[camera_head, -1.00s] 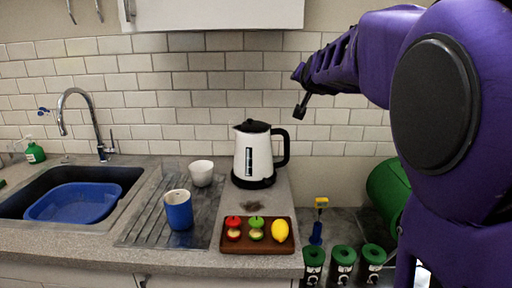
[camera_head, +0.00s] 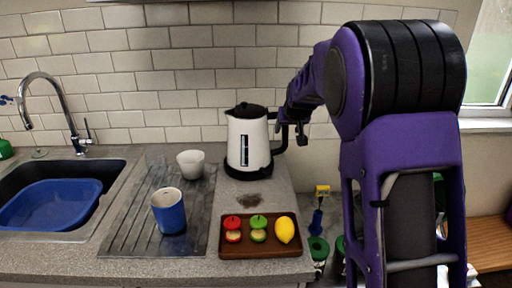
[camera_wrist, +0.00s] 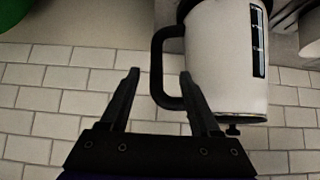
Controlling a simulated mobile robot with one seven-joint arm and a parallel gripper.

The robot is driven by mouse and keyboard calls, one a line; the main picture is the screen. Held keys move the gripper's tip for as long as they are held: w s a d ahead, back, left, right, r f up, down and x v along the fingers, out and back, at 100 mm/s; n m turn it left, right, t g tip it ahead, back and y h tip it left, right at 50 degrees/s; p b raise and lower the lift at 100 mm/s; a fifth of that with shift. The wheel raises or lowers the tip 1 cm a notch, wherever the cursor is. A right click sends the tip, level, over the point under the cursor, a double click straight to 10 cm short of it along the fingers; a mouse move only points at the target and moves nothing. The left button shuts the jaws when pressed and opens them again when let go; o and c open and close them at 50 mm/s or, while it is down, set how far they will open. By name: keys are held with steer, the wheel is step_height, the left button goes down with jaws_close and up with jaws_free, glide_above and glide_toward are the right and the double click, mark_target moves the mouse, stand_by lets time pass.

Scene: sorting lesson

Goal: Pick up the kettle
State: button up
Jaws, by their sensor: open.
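The white kettle (camera_head: 247,140) with black lid, base and handle stands upright on the counter near the tiled wall. My gripper (camera_head: 291,130) is at its right side, by the handle. In the wrist view the kettle (camera_wrist: 226,55) fills the upper right. My open gripper (camera_wrist: 160,74) shows there with its two dark fingers apart. The black handle (camera_wrist: 157,72) lies between the fingertips in that picture, and the right finger overlaps the handle's opening. Whether the fingers touch the handle, I cannot tell.
A wooden tray (camera_head: 230,251) with toy fruit is in front of the kettle. A white cup (camera_head: 190,163) and a blue cup (camera_head: 168,211) stand on the drainboard to the left. A sink with a blue basin (camera_head: 50,204) is farther left. The counter ends right of the kettle.

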mark_target(286, 133)
steer(key=x, duration=0.9)
steer(key=shift+w+d+f, duration=0.1)
steer(key=shift+w+d, duration=0.15)
steer(key=shift+w, duration=0.2)
jaws_close()
stand_by(0.9)
steer(key=shift+r, duration=0.25)
